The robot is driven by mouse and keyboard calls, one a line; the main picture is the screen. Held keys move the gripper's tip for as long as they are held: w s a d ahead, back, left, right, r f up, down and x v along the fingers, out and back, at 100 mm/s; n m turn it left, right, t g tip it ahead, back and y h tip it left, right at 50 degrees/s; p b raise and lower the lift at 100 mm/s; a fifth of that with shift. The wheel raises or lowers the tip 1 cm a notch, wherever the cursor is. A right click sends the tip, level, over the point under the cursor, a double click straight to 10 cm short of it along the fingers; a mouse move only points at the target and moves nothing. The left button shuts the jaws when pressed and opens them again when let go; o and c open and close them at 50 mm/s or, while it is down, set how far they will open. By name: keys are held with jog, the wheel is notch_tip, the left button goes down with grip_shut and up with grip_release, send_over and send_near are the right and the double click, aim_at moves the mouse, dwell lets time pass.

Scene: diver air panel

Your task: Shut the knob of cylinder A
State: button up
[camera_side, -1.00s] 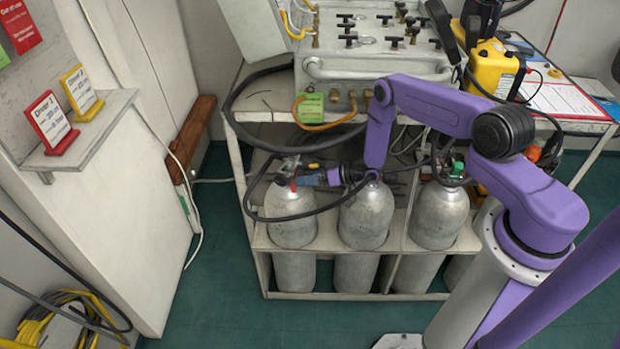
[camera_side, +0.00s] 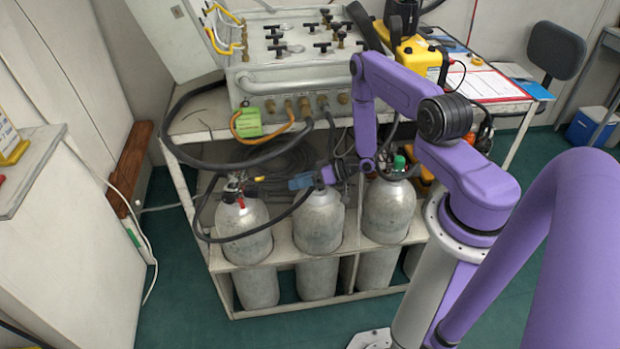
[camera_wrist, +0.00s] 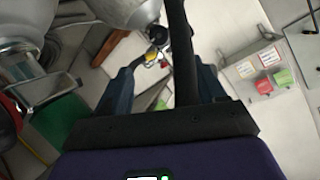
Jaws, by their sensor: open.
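Three grey cylinders stand in the rack: left (camera_side: 243,225), middle (camera_side: 318,222) and right (camera_side: 388,212). I cannot read which is A. The left one has a dark valve with a red part (camera_side: 241,201) and a small yellow part (camera_side: 260,179) beside it. The right one has a green top (camera_side: 399,162). My gripper (camera_side: 296,182) is open, level with the valves, above the middle cylinder and pointing left, apart from the left valve. In the wrist view, the valve (camera_wrist: 158,36) and yellow part (camera_wrist: 150,64) show beyond the spread fingers (camera_wrist: 163,88). No knob is clearly made out.
A black hose (camera_wrist: 183,55) crosses the wrist view between the fingers. Hoses (camera_side: 270,226) loop around the cylinder tops. The air panel (camera_side: 290,70) stands on the bench above. A yellow box (camera_side: 418,55) stands to its right. Open green floor (camera_side: 180,280) lies left of the rack.

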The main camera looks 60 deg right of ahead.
jog(key=shift+v, duration=1.45)
jog(key=w+a+r+n+g+h, duration=0.3)
jog(key=w+a+r+n+g, duration=0.2)
jog(key=w+a+r+n, duration=0.15)
jog(key=s+a+r+n+g+h, duration=0.25)
jog(key=s+a+r, duration=0.25)
jog(key=a+r, duration=0.45)
jog(key=s+r+n+g, duration=0.1)
jog(key=s+r, duration=0.3)
jog(key=s, duration=0.5)
jog(key=s+r+n+g+h, duration=0.1)
jog(key=s+r, duration=0.4)
jog(key=s, duration=0.5)
jog(key=s+r+g+h, duration=0.1)
jog(key=s+r, duration=0.4)
jog(key=s, duration=0.4)
jog(key=shift+s+n+g, duration=0.35)
jog(key=shift+n, duration=0.05)
jog(key=shift+a+r, duration=0.1)
